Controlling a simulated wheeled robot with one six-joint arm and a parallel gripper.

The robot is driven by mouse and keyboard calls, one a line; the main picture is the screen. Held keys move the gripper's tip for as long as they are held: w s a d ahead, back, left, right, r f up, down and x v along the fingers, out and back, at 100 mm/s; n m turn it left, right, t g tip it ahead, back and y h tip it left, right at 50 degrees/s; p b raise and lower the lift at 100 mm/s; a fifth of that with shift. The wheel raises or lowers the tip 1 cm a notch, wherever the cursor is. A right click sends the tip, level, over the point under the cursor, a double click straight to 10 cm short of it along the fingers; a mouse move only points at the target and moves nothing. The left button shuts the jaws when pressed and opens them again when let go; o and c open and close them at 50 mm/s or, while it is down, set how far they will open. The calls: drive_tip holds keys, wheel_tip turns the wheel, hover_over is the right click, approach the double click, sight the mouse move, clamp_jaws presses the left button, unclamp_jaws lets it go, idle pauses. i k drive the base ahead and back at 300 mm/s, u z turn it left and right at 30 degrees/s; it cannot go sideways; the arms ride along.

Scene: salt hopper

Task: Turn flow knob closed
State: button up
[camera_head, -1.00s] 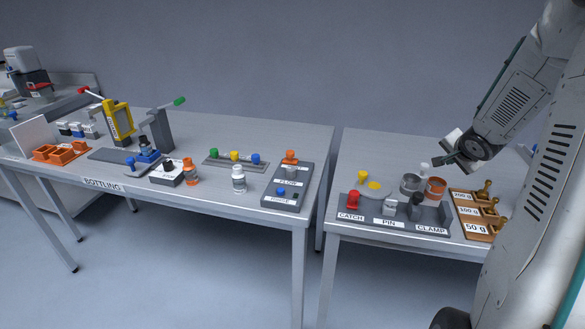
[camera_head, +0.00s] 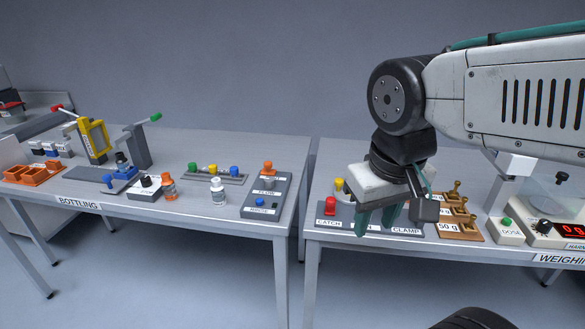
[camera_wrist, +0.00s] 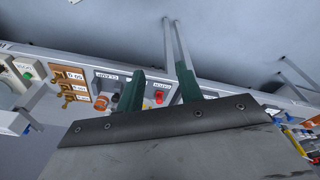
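A grey control panel (camera_head: 282,196) sits at the right end of the bottling table. A small grey knob (camera_head: 267,181) stands on it just above a label that seems to read FLOW; its angle is too small to tell. An orange knob (camera_head: 267,167) is behind it and a blue button (camera_head: 260,202) in front. My gripper (camera_head: 377,220) points down over the front of the right table, well to the right of the panel. Its two green fingers are apart with nothing between them, as the wrist view (camera_wrist: 160,82) also shows. I cannot pick out the knob in the wrist view.
Below my gripper is a fixture with a red CATCH knob (camera_head: 331,205) and a CLAMP label (camera_head: 407,231). A wooden weight rack (camera_head: 449,227) and a scale (camera_head: 560,233) stand to its right. A gap separates the tables.

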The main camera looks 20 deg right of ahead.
sight(269, 182)
drive_tip(key=u, duration=0.5)
drive_tip(key=k, duration=0.55)
drive_tip(key=u, duration=0.9)
drive_tip(key=i, duration=0.7)
drive_tip(key=z, duration=0.7)
drive_tip(key=i, duration=0.7)
drive_tip(key=z, duration=0.7)
